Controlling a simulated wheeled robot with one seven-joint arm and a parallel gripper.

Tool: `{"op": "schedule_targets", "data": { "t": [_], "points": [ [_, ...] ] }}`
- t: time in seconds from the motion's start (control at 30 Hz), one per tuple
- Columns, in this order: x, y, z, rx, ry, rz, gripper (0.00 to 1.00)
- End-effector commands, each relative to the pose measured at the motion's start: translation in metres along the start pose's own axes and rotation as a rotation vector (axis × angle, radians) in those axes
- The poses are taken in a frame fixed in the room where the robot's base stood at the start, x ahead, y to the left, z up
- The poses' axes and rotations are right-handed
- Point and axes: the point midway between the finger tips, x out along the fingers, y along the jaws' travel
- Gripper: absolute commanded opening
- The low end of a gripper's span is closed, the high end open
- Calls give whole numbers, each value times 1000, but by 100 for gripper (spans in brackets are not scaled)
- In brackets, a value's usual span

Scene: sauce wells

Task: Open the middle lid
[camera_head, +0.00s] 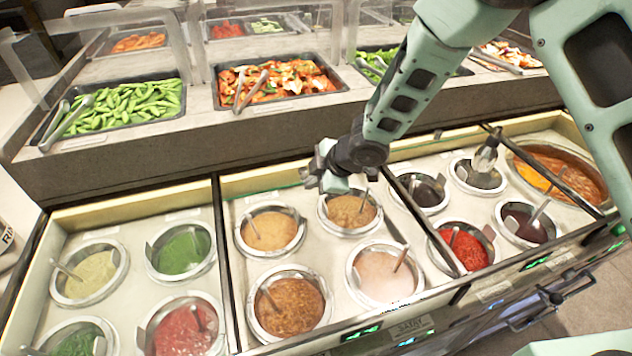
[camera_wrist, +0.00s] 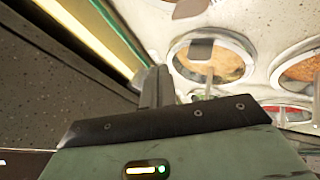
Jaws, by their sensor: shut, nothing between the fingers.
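The middle section of the sauce counter (camera_head: 322,255) lies between two dark bars and holds several round metal-rimmed wells with sauce and spoons. I see no opaque lid over it. A thin greenish edge runs along its back, and I cannot tell whether this is a clear lid. My gripper (camera_head: 323,178) is at the back edge of this section, just behind its back-right well (camera_head: 350,211). In the wrist view my gripper (camera_wrist: 160,88) shows dark fingers together, with nothing between them, beside the pale back rim. Whether they touch a lid is unclear.
A left section (camera_head: 135,240) and a right section with red sauce (camera_head: 466,250) flank the middle. A dark raised wall (camera_head: 150,172) stands behind, below trays of edamame (camera_head: 125,108) and cooked vegetables (camera_head: 285,85). Spoon handles stick up from the wells.

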Motion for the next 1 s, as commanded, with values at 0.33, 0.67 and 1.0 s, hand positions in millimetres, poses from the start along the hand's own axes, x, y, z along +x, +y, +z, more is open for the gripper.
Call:
{"op": "schedule_targets", "data": {
  "t": [0.33, 0.67, 1.0],
  "points": [
    [0, 4, 0, 1, -1, -1, 0],
    [16, 37, -1, 1, 0, -1, 0],
    [22, 42, 1, 1, -1, 1, 0]
  ]
}}
